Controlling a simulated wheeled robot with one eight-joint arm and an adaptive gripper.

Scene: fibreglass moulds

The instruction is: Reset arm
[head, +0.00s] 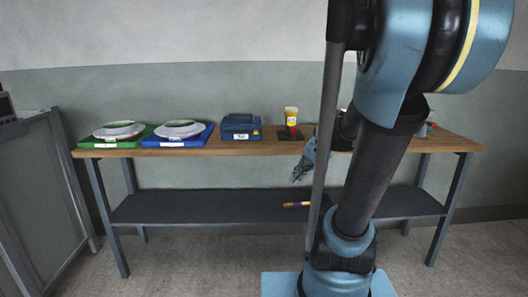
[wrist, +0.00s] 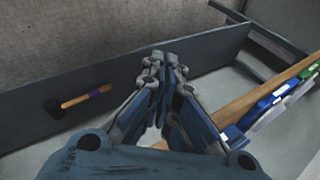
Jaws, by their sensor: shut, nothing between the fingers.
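My gripper (head: 301,170) hangs in front of the workbench, its fingers pointing down and to the left. In the wrist view, my gripper (wrist: 165,55) has its fingertips together with nothing between them. My arm covers part of the bench's right side in the head view.
The wooden bench top (head: 225,147) holds a green tray (head: 94,141) and a blue tray (head: 150,142) with bowls, a blue box (head: 241,127) and a yellow-topped jar (head: 291,117). A grey cabinet (head: 45,190) stands left. Floor before the bench is clear.

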